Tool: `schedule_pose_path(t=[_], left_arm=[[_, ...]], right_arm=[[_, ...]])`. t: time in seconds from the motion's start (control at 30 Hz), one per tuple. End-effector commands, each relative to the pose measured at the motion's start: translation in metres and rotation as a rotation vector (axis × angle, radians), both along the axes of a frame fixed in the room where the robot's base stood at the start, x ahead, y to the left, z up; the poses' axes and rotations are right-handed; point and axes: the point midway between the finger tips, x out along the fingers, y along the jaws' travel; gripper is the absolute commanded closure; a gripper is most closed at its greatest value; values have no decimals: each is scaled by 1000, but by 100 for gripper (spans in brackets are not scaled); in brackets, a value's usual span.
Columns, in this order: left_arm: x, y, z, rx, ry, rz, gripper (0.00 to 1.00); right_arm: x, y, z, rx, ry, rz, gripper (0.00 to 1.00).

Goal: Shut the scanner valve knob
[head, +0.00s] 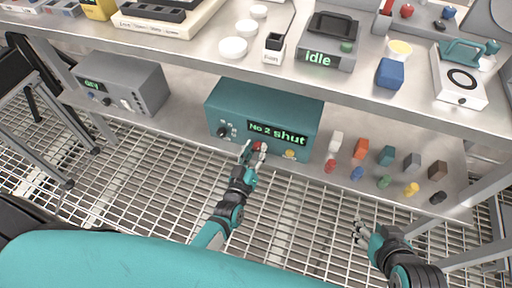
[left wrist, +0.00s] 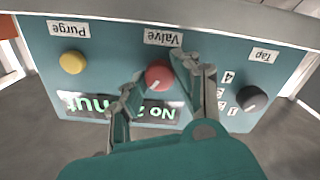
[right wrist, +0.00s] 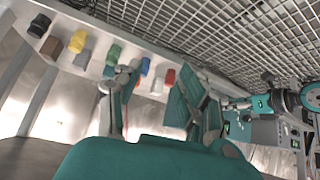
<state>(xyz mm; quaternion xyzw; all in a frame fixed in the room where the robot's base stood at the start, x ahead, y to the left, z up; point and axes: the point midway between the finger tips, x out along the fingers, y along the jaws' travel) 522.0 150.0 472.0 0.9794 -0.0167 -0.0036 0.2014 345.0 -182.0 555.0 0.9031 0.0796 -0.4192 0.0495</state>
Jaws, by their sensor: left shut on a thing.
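The teal scanner box (head: 265,95) stands on the lower shelf, and its display (head: 277,133) reads "No 2 shut". The red valve knob (left wrist: 159,75) sits under the "Valve" label in the left wrist view, with a white mark on its face. My left gripper (head: 254,148) is at the front of the box, its fingers closed on both sides of the red knob. My right gripper (head: 362,232) hangs empty over the grating to the right, fingers apart; it also shows in the right wrist view (right wrist: 160,95).
A black tap knob (left wrist: 252,98) and a yellow purge button (left wrist: 73,62) flank the valve knob. A grey box (head: 122,83) stands left on the shelf. Several coloured blocks (head: 361,148) stand at right. The upper shelf edge overhangs the box.

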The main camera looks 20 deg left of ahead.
Motion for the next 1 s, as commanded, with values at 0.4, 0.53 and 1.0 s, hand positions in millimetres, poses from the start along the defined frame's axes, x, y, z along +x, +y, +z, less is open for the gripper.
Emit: schedule_pose_path(t=[0.4, 0.53, 1.0], left_arm=[[0, 1, 0, -363, 13, -1, 100], [0, 1, -1, -448, 15, 0, 100], [0, 1, -1, -588, 20, 0, 100]], right_arm=[[-28, -10, -13, -32, 147, -12, 60], [-29, -10, -13, -34, 156, -12, 60], [-30, -11, -13, -34, 158, -14, 60]])
